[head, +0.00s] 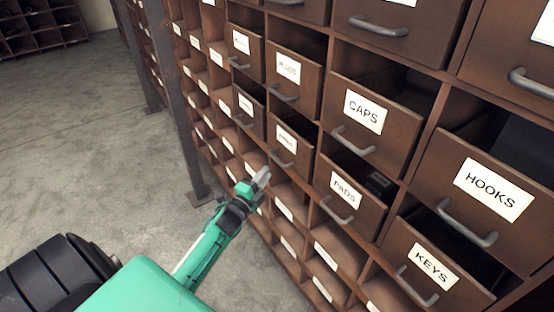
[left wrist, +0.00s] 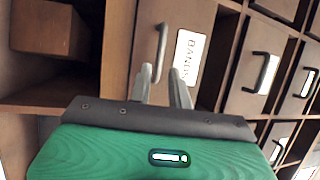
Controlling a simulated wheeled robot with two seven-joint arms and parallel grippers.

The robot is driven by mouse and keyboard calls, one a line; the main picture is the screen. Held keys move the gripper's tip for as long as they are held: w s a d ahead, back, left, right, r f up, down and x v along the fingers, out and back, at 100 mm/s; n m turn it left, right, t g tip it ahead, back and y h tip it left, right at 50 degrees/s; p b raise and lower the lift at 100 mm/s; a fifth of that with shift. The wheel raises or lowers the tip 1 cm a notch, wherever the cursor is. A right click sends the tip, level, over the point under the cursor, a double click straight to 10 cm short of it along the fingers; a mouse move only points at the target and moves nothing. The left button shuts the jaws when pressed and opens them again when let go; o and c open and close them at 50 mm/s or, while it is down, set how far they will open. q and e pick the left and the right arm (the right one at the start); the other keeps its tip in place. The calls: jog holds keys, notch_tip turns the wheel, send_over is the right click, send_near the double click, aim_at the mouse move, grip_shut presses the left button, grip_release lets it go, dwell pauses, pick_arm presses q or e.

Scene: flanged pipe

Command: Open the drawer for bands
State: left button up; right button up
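The bands drawer (left wrist: 205,25) shows in the left wrist view as a brown front with a white BANDS label (left wrist: 187,58), turned sideways. Its grey bar handle (left wrist: 161,50) is left of the label. My left gripper (left wrist: 160,70) is open, its two grey fingers apart with nothing between them. The handle lies just ahead of the gap between the fingertips, apart from them. In the head view the left gripper (head: 263,175) is near the lower middle of the cabinet, below a drawer (head: 290,148) whose label is too small to read surely. My right gripper is not in view.
Drawers labelled CAPS (head: 364,112), PADS (head: 345,190), HOOKS (head: 493,188) and KEYS (head: 434,266) stand to the right, with dark gaps above their fronts. Open cubbies lie below. A metal post (head: 180,110) stands to the left. The floor (head: 85,130) at left is clear.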

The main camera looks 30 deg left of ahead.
aim_at(277, 160)
pick_arm(q)
jog(key=w, duration=0.3)
jog(key=w+r+p, duration=0.1)
jog(key=w, duration=0.3)
jog(key=shift+w+r, duration=0.1)
jog(key=shift+r, duration=0.1)
jog(key=shift+w, duration=0.35)
jog(key=c, duration=0.4)
grip_shut()
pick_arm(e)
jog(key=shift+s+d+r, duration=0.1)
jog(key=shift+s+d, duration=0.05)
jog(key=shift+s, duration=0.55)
